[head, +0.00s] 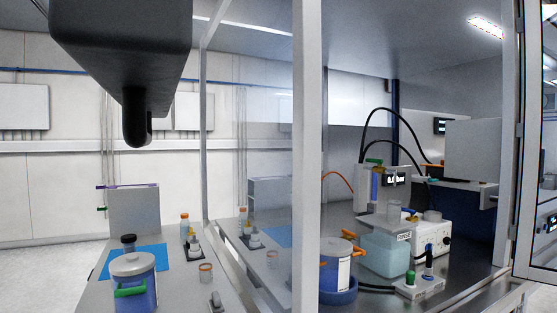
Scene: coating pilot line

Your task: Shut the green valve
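Several green parts show, and I cannot tell for sure which is the valve. A green lever (374,161) lies across the top of a blue-tubed flow meter inside the enclosure at right. A green-topped knob (410,278) stands upright on a small white block in front of it. A green handle (130,291) is on the front of a blue lidded pot at lower left. A small green lever (102,209) is at the left edge of a grey panel. My gripper (137,118) hangs dark at upper left, apart from all of these; its finger gap is hidden.
A white post (307,150) and a clear pane divide the left bench from the enclosure. Inside stand a teal tub (385,253), a blue pot with orange handles (336,268) and black hoses. An open door frame (519,140) is at right. Small bottles (185,227) stand on the left bench.

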